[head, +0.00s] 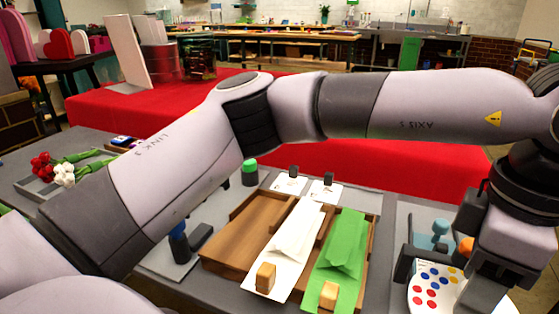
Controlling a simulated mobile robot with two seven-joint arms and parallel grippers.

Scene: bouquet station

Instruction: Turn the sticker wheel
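The sticker wheel (433,289) is a white disc with red, blue and yellow dots at the lower right. An orange knob (466,247) and a teal knob (440,228) show just behind it. My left arm reaches across the whole view, and its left gripper (482,268) points down at the wheel's right side. It hides part of the wheel. Dark finger parts show close to the orange knob, but I cannot tell their gap or whether they touch the knob or the wheel. My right gripper is not in view.
A wooden tray (232,247) left of the wheel holds white (291,244) and green (342,255) folded wraps with wooden blocks. A green-capped bottle (250,172) stands behind it. Red and white flowers (63,174) lie at the left. A red-covered table (420,158) is behind.

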